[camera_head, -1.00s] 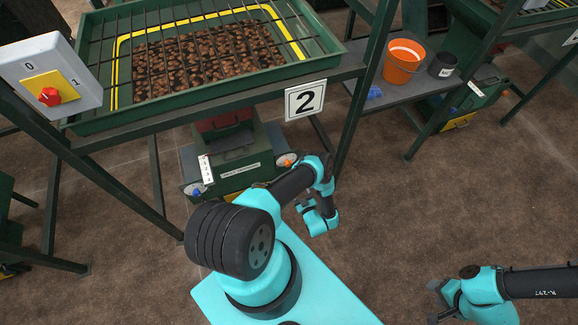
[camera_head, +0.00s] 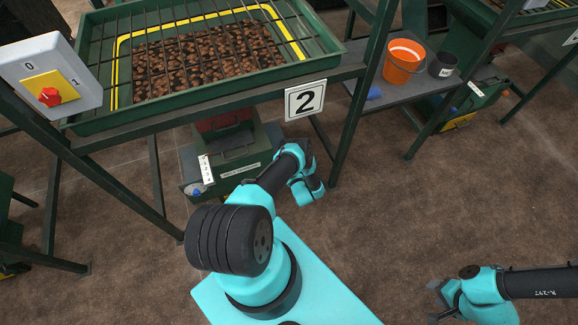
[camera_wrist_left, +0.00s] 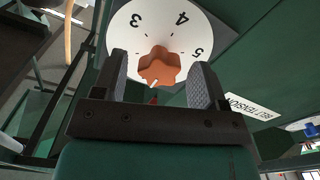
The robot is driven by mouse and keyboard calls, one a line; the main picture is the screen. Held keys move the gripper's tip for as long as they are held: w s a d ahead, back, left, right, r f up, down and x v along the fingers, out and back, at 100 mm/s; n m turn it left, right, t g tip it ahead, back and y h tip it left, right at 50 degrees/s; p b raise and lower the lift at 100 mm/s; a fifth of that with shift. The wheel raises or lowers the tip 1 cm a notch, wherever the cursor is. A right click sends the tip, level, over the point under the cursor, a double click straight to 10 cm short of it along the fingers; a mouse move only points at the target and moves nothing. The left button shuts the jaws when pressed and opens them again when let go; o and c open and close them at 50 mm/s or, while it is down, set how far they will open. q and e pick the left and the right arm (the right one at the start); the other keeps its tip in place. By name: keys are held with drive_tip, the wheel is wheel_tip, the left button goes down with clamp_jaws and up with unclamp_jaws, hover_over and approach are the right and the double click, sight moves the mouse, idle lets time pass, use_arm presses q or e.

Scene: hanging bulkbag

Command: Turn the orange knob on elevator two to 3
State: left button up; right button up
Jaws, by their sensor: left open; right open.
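The orange knob (camera_wrist_left: 158,66) sits on a white dial (camera_wrist_left: 135,25) marked 3, 4 and 5 in the left wrist view. A white mark shows on the knob's lower-left side. My left gripper (camera_wrist_left: 160,72) is open, its fingers on either side of the knob; I cannot tell if they touch it. In the head view my left arm hides the knob on the green machine (camera_head: 237,150) under the "2" sign (camera_head: 304,100). My right gripper (camera_head: 435,302) is open and empty at the lower right, above the floor.
A "BELT TENSION" label (camera_wrist_left: 250,107) is right of the dial. A green tray (camera_head: 200,97) with bars and brown lumps stands above the machine. A switch box (camera_head: 50,75) with a red knob is at left. An orange bucket (camera_head: 403,62) stands on a shelf.

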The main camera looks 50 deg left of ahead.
use_arm(q)
drive_tip(key=shift+w+a, duration=0.15)
drive_tip(key=shift+a, duration=0.15)
drive_tip(key=shift+c, duration=0.4)
drive_tip(key=c, duration=0.8)
drive_tip(key=shift+c, duration=0.2)
drive_tip(key=shift+m, duration=0.4)
drive_tip(key=m, duration=2.3)
